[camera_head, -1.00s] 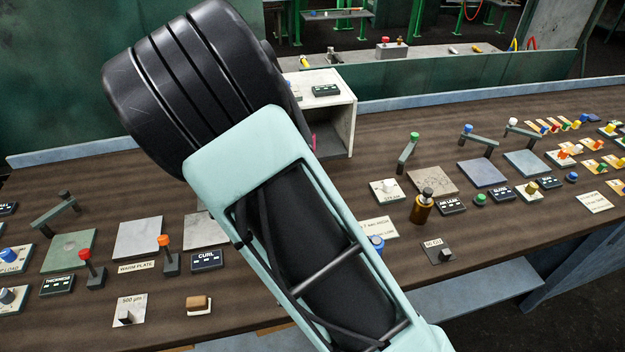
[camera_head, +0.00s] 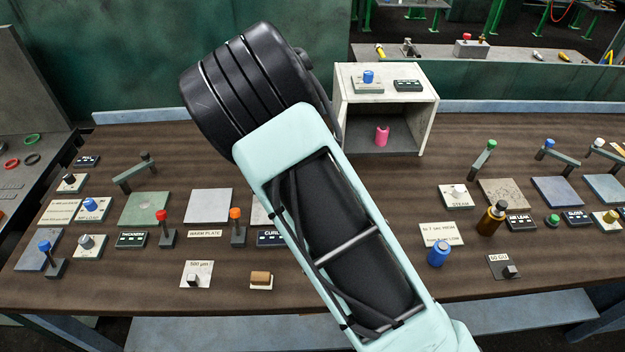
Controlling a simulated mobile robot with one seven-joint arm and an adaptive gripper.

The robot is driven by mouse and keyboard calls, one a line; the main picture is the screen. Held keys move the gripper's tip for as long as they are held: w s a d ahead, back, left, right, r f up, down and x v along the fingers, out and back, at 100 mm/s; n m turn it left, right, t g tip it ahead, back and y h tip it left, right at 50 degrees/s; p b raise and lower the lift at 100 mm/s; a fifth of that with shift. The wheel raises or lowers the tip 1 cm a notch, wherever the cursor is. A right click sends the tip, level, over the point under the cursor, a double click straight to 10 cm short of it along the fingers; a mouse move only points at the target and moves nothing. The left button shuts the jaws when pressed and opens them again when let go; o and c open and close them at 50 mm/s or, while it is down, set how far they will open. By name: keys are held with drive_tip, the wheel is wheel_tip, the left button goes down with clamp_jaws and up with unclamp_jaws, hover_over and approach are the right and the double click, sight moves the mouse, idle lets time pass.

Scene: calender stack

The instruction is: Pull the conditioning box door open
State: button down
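A white box (camera_head: 428,118), which looks like the conditioning box, stands at the back of the table. Its front shows an open-looking interior with a pink object (camera_head: 382,136) inside. I cannot make out a door panel; one may be clear or hidden behind my arm. My pale green and black arm covers the table's middle and the area left of the box. The arm's black rounded end overlaps the box's left edge in the picture; I cannot tell whether they touch. My gripper is hidden.
On the box top are a blue knob (camera_head: 368,77) and a dark display (camera_head: 407,85). Several levers, knobs and plates crowd the brown table (camera_head: 330,300) left and right. A brown bottle (camera_head: 491,218) and a blue knob (camera_head: 438,253) stand at the right.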

drive_tip(key=shift+a, duration=0.3)
drive_tip(key=shift+w, duration=0.1)
drive_tip(key=c, duration=2)
unclamp_jaws()
drive_tip(key=shift+c, duration=0.2)
drive_tip(key=shift+r, duration=0.1)
drive_tip(key=v, duration=1.2)
